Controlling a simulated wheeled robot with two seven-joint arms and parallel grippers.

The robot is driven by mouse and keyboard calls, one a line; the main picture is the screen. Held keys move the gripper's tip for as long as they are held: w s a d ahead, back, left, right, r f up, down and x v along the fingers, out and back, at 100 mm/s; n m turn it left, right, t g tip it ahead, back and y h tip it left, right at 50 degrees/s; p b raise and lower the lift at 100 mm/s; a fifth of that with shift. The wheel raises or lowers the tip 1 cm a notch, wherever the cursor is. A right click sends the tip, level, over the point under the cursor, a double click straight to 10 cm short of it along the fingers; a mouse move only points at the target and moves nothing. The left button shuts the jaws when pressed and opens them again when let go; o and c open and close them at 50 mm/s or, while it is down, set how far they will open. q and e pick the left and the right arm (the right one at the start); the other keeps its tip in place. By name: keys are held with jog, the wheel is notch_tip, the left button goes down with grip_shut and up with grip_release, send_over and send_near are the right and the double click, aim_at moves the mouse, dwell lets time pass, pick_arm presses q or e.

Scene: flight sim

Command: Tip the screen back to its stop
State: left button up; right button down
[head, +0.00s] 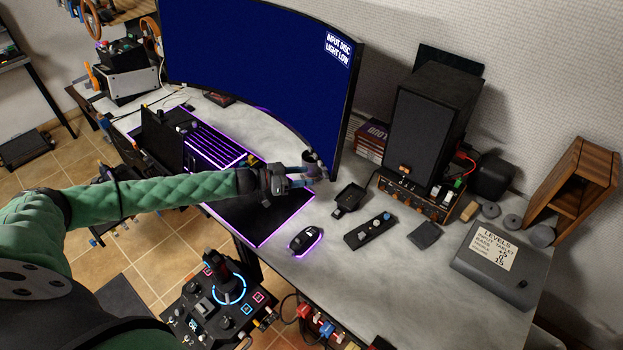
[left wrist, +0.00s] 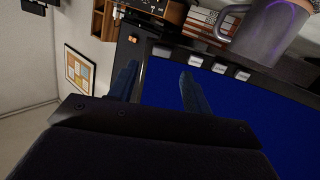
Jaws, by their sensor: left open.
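The screen (head: 260,55) is a wide curved monitor with a blue picture and a small white text box at its upper right. In the head view my left gripper (head: 312,178) is by its lower right corner, over the desk. In the left wrist view the open left gripper (left wrist: 160,78) has one finger over the blue screen (left wrist: 235,115) and the other beyond its dark edge, so the edge shows between the fingers. I cannot tell whether either finger touches it. My right gripper is not in view.
A grey mug (left wrist: 272,38) is close to the gripper. The keyboard (head: 215,145) and lit mouse (head: 305,240) are on the desk nearer me. A black speaker (head: 430,125) stands right of the screen.

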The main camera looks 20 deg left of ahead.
pick_arm(q)
jog(key=shift+b+v, duration=0.4)
jog(key=shift+v, duration=0.9)
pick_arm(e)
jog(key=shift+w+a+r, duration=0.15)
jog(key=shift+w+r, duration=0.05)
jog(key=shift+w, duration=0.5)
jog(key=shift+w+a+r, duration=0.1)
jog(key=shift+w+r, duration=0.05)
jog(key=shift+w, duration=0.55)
